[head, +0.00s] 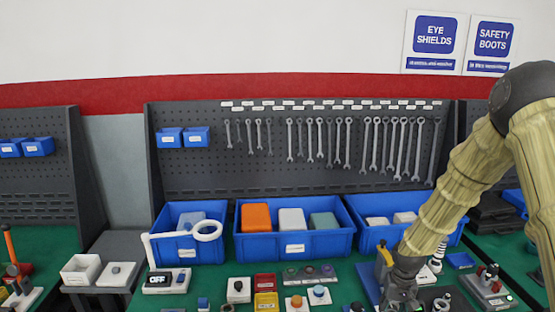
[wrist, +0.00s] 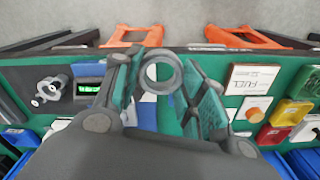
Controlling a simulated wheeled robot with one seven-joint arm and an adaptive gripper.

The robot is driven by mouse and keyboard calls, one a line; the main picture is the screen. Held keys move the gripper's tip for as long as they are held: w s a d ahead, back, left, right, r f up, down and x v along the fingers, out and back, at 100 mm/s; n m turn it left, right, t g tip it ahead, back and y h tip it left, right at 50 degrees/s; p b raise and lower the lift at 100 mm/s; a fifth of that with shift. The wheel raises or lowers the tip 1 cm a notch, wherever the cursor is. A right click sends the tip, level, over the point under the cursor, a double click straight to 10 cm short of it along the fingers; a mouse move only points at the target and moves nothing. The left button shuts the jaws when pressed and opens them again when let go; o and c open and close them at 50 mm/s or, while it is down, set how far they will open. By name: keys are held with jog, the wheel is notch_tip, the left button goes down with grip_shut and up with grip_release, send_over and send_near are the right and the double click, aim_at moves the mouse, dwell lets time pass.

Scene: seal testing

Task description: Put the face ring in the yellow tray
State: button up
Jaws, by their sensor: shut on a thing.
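The face ring is a grey ring (wrist: 148,84) held between the fingers of my gripper (wrist: 163,88) in the wrist view, with its open centre facing the camera. My gripper is shut on it above the green bench. In the head view my gripper (head: 400,292) is at the bottom right, and the ring cannot be made out there. The yellow tray (head: 266,296) is at the bottom centre of the head view, left of my gripper. It also shows at the right of the wrist view (wrist: 291,111).
A red tray (head: 265,279) sits just behind the yellow one. Buttons and small boxes stand around them. Blue bins (head: 295,246) line the back below a pegboard of wrenches. A white ring-shaped magnifier lamp (head: 207,231) stands to the left.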

jog(key=s+a+f+n+b, duration=0.1)
jog(key=s+a+f+b, duration=0.2)
jog(key=a, duration=0.5)
jog(key=s+a+f+n+b, duration=0.1)
jog(key=s+a+f+b, duration=0.2)
jog(key=a, duration=0.6)
notch_tip(320, 180, down, 3)
jog(key=s, duration=0.2)
jog(key=shift+s+f, duration=0.15)
jog(key=shift+s, duration=0.2)
